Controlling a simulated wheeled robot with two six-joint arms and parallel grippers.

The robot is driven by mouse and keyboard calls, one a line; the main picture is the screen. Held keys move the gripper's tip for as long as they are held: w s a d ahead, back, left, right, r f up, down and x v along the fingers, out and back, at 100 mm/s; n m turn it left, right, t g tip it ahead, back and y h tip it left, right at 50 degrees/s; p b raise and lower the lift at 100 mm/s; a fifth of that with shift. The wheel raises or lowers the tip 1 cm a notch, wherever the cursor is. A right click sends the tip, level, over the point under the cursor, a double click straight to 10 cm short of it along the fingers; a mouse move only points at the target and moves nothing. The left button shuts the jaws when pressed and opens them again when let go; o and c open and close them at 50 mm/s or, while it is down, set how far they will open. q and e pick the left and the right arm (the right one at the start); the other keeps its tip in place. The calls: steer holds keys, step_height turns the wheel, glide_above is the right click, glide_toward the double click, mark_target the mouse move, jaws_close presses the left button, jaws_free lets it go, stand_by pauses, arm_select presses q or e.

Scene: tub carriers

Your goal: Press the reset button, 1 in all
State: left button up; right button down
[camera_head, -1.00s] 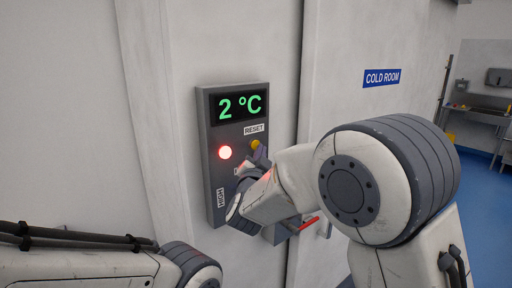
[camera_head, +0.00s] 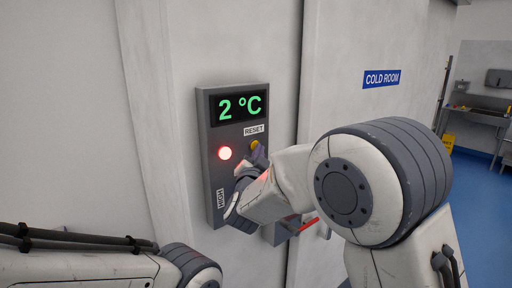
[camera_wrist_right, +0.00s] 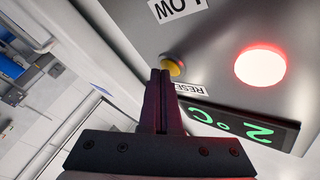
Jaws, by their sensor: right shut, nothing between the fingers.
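The yellow reset button (camera_head: 255,145) sits on the grey wall panel, below the RESET label (camera_head: 254,130). My right gripper (camera_head: 258,157) is shut and empty, with its fingertips right at the button. In the right wrist view the button (camera_wrist_right: 172,66) is partly hidden behind the shut fingertips (camera_wrist_right: 160,75); I cannot tell whether they touch it. The panel (camera_head: 205,170) has a display (camera_head: 240,106) reading 2 °C and a lit red lamp (camera_head: 225,153). My left gripper is not in view; only part of my left arm shows at the lower left.
A blue COLD ROOM sign (camera_head: 382,78) is on the wall at the right. A sink bench (camera_head: 475,115) and yellow floor sign (camera_head: 448,142) stand farther back.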

steer(key=shift+w, duration=0.1)
stand_by(0.4)
steer(key=shift+s+d+b, duration=0.4)
steer(key=shift+s+b, duration=0.2)
steer(key=shift+s, duration=0.05)
steer(key=s+d+b, duration=0.1)
steer(key=s, duration=0.1)
steer(key=s+d+b, duration=0.1)
steer(key=s+d, duration=0.1)
stand_by(0.4)
steer(key=shift+f, duration=0.1)
stand_by(0.4)
